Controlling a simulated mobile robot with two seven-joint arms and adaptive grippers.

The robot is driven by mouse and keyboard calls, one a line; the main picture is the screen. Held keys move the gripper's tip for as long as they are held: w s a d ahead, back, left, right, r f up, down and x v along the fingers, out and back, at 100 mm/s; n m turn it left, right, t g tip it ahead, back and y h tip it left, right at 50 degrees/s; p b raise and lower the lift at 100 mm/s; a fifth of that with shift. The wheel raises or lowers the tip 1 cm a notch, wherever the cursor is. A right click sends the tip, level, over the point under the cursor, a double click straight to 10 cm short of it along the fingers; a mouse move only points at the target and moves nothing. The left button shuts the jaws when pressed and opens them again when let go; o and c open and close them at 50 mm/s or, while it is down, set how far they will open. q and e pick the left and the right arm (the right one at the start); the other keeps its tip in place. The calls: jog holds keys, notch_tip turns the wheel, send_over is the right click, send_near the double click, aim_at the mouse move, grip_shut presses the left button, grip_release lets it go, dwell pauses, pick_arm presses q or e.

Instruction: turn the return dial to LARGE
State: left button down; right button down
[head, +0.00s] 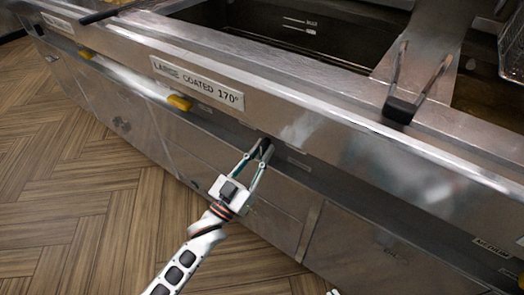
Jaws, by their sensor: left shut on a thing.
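My left gripper (263,153) reaches up to the dark recessed strip under the front edge of the frying range. Its fingers are shut on a small dark piece at the panel, which appears to be the return dial (267,144). The fingers cover most of it, and its pointer and setting marks cannot be read. A small pale label sits on the strip just right of the fingertips, too small to read.
The steel front edge carries a "LARGE COATED 170°" plate (197,84). A yellow handle (180,103) sticks out left of my gripper, with another yellow handle (87,53) farther left. A dark-gripped basket handle (402,108) hangs over the edge at right. Open wood floor (70,200) lies at left.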

dwell(0.5)
pick_arm(q)
jog(key=c, duration=2)
grip_release()
jog(key=shift+o, duration=0.2)
jog(key=v, duration=1.2)
jog(key=shift+f, duration=0.15)
jog(key=shift+d, duration=0.1)
